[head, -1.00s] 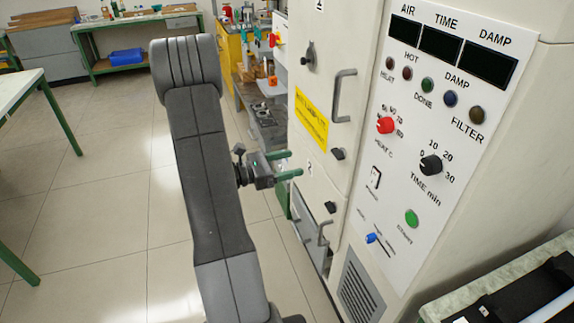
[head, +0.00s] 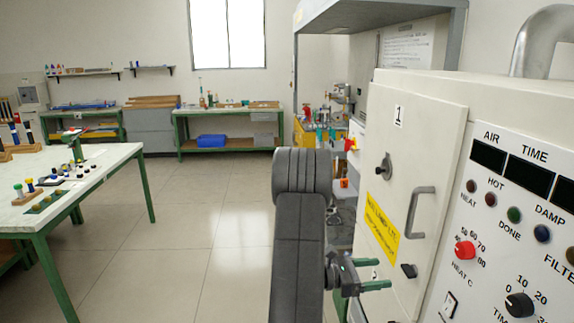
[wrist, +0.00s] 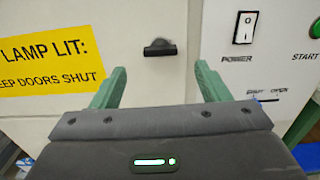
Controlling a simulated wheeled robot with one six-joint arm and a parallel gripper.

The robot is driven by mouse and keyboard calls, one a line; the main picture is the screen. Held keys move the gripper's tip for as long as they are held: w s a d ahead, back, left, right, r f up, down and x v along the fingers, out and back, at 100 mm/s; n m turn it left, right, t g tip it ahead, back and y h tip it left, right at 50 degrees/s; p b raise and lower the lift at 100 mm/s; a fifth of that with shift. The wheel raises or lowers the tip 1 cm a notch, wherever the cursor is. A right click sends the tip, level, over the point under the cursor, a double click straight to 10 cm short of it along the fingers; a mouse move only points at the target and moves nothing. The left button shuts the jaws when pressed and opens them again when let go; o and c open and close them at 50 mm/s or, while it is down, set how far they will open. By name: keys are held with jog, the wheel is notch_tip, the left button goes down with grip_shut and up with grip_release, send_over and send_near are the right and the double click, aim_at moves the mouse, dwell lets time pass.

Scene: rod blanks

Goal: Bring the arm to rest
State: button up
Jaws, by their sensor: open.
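My gripper (head: 376,274) has two green fingers and is at the lower middle of the head view, in front of the cabinet's door side. In the wrist view my gripper (wrist: 160,82) has its fingers spread wide apart with nothing between them. Beyond the fingers is the pale cabinet front with a small black latch (wrist: 160,48). The fingers look apart from the latch, though the exact distance cannot be told. My dark grey arm stands upright in the head view.
The cabinet door marked 1 (head: 436,140) looks shut and carries a handle (head: 418,212) and a yellow label (head: 381,228). The control panel (head: 540,215) is at the right. A green-legged table (head: 100,185) with small items stands at the left. The tiled floor between is clear.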

aim_at(404, 270)
jog(key=d, duration=0.2)
jog(key=d+p, duration=0.1)
jog(key=d, duration=0.5)
jog(key=shift+w, duration=0.3)
